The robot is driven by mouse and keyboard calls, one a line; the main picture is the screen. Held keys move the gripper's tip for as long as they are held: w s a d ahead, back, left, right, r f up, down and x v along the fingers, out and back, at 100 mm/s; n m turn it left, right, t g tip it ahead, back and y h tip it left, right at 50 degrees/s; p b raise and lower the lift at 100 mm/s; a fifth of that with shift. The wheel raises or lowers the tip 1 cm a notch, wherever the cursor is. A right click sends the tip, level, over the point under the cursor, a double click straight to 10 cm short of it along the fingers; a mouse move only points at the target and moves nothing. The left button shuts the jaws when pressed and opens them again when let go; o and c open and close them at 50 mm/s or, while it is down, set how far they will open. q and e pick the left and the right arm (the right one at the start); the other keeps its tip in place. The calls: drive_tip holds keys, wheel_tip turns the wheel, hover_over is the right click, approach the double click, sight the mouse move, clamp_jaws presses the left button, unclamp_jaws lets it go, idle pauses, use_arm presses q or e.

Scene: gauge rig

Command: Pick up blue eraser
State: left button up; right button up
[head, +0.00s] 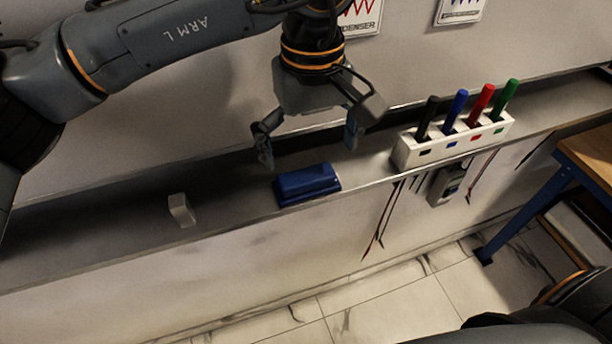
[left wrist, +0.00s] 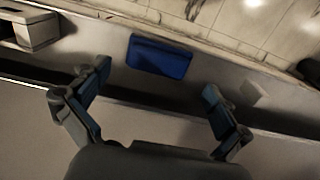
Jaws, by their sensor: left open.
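The blue eraser (head: 307,185) lies on the grey ledge (head: 235,200) near its front edge. My left gripper (head: 308,150) is above and slightly behind the eraser, pointing down, with its fingers spread and nothing between them. In the left wrist view the eraser (left wrist: 159,57) sits beyond the fingertips, between the lines of the two open fingers of my left gripper (left wrist: 155,85). The eraser and the fingers look apart. My right gripper is not seen.
A white holder (head: 405,152) with black, blue, red and green markers stands on the ledge to the right. A small light block (head: 181,211) stands to the left. A wall rises behind the ledge. A wooden-topped table (head: 590,155) is at the far right.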

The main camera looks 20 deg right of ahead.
sight(310, 181)
use_arm(q)
drive_tip(key=shift+s+f+p, duration=0.1)
drive_tip(key=shift+f+p, duration=0.35)
drive_tip(key=shift+f, duration=0.15)
wheel_tip(310, 181, down, 4)
drive_tip(key=shift+a+r+p, duration=0.1)
drive_tip(key=shift+r+p, duration=0.1)
drive_tip(key=shift+p, duration=0.55)
drive_tip(key=shift+f, duration=0.3)
drive_tip(key=c, duration=1)
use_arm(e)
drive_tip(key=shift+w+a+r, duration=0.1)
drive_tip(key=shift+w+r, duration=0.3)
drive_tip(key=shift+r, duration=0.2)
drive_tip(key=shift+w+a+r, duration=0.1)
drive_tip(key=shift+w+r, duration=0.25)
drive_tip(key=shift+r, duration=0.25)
